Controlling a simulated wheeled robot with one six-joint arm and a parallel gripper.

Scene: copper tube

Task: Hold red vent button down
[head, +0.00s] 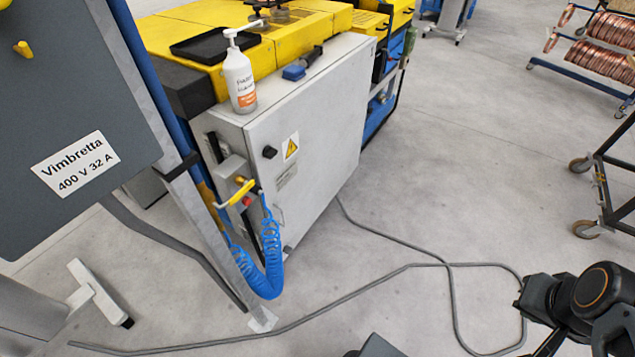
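A small red button (246,201) sits on the valve fitting at the left end of the grey-white machine cabinet (320,150). It is just below a yellow lever handle (241,191). A coiled blue air hose (268,258) hangs down from the fitting. My arm shows dark at the lower right, far from the button and touching nothing I can see. Its end, which seems to be my gripper (521,298), is small and dark, and I cannot make out whether its fingers are apart.
A grey panel labelled Vimbretta (75,165) on a slanted post stands left of the fitting. A grey cable (400,268) loops across the floor (430,180). A white pump bottle (239,80) stands on the machine. Racks with copper coils (600,55) are at upper right.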

